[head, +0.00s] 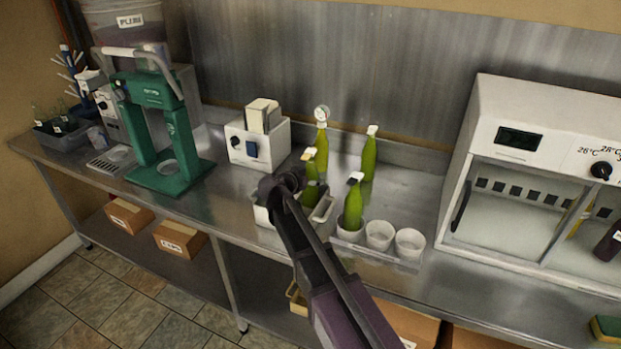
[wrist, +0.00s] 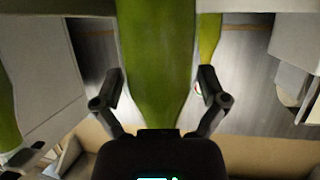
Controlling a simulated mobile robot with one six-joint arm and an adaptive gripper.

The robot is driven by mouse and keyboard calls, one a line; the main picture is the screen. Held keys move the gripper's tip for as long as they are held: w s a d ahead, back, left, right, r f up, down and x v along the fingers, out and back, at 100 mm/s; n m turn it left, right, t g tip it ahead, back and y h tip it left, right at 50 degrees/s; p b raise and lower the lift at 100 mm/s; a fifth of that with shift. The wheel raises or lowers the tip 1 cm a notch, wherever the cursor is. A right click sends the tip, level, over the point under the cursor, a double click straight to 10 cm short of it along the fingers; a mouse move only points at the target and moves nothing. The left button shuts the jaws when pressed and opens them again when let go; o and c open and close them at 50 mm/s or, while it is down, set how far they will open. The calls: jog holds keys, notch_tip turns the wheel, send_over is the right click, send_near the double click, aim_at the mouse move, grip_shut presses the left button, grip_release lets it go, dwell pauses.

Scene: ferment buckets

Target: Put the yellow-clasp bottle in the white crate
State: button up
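The yellow-clasp bottle (head: 310,156) is green and upright, its body partly hidden by my arm. Its lower part shows within the outline of the white crate (head: 323,213); whether it rests on the crate floor is hidden. My gripper (head: 290,183) is at this bottle's side. The bottle's clasp is outside the wrist view.
Another green bottle (head: 353,205) stands at a row of white cups (head: 379,235) right of the crate. Two more green bottles, one with a gauge (head: 321,135), one with a pale top (head: 369,158), stand behind. A white box machine (head: 258,145) is back left; a white cabinet (head: 540,160) is right.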

jog(key=shift+r, duration=0.1)
dwell(0.4)
jog(key=shift+r+p, duration=0.6)
jog(key=shift+p, duration=0.1)
jog(key=p+v, duration=0.4)
jog(key=v, duration=0.8)
